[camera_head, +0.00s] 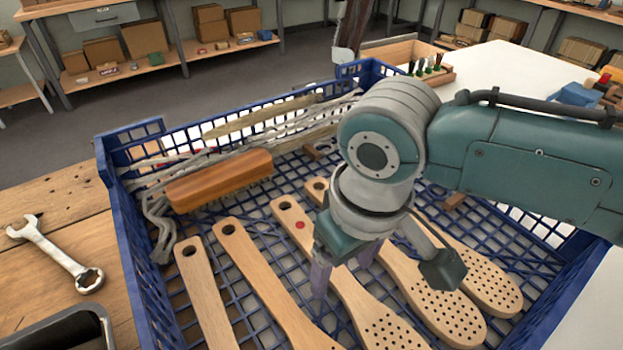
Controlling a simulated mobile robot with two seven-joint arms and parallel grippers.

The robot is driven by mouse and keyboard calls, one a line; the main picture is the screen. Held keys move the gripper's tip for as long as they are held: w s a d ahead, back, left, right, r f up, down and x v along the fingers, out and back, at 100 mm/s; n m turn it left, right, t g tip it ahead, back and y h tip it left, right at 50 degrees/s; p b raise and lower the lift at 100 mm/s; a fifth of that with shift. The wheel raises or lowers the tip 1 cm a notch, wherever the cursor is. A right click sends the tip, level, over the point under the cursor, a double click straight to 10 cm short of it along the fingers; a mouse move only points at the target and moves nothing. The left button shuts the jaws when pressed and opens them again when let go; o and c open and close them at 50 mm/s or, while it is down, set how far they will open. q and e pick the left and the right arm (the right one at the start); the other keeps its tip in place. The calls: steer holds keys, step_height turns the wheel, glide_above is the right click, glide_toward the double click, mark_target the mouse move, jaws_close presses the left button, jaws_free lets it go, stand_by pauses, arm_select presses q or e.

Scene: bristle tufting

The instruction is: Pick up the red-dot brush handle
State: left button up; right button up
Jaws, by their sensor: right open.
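The red-dot brush handle (352,300) is a pale wooden paddle lying in a blue plastic crate (128,240). Its narrow end with a hole and a red dot points away, and its wide drilled end is near the bottom of the view. My right gripper (343,268) points down over the middle of this handle, its fingers apart, one toward each side of it. My wrist hides part of the handle, and I cannot tell whether the fingers touch it. My left gripper is not in view.
Several similar handles (265,280) lie close on both sides. A brown brush block (220,180) and grey rope (160,225) are at the crate's back left. A wrench (58,255) lies on the wooden table. A small wooden box (405,55) stands behind the crate.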

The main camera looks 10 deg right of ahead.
steer(key=shift+w+f, duration=0.1)
steer(key=shift+f, duration=0.3)
steer(key=shift+c, duration=0.3)
jaws_close()
